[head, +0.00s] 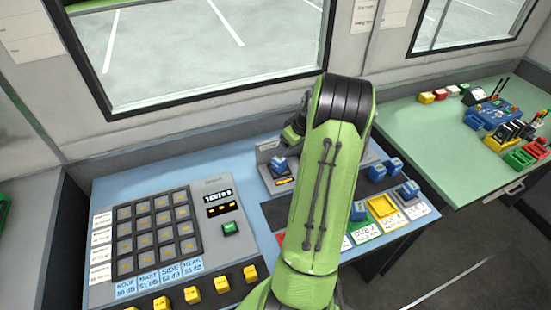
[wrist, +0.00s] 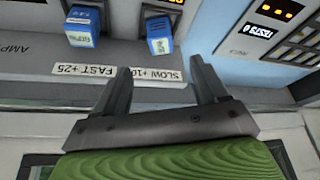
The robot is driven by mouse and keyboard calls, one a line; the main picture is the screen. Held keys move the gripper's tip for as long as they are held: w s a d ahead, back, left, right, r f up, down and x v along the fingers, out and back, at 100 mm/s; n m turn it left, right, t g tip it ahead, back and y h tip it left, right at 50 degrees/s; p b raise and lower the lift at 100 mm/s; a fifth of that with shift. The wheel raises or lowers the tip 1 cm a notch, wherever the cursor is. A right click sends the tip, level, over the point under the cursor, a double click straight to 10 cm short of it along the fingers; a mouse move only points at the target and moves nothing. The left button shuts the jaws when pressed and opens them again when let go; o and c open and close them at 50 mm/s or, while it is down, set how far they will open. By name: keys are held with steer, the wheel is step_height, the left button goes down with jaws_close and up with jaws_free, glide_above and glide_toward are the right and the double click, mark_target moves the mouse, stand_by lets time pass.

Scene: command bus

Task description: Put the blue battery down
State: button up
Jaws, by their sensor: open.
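My gripper (wrist: 160,66) is open in the wrist view, with nothing between its fingers. A blue battery (wrist: 160,36) with a pale label stands just beyond the fingertips, apart from them, above the SLOW +10 strip. A second blue battery (wrist: 83,27) stands to its left, above the FAST +25 strip. In the head view, one blue battery (head: 279,164) sits in the grey charger unit (head: 267,152), left of my arm. My arm hides much of that unit and most of my gripper. More blue batteries (head: 394,166) stand right of my arm.
A keypad panel (head: 155,235) fills the left of the blue desk, with several yellow buttons along its front. Coloured trays, including a yellow one (head: 382,206), line the desk's right front. A green table (head: 440,130) with small gear stands at right. The wall and windows are behind.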

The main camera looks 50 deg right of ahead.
steer(key=w+a+r+n, duration=0.1)
steer(key=w+a+r, duration=0.1)
steer(key=a+r, duration=0.75)
steer(key=w+a+r, duration=0.2)
steer(key=a+r, duration=0.3)
steer(key=a, duration=0.9)
steer(key=s+a+r+t, duration=0.1)
steer(key=s+a+r, duration=0.2)
steer(key=s+a, duration=1.3)
steer(key=shift+s+n+y, duration=0.3)
steer(key=shift+c, duration=0.3)
jaws_close()
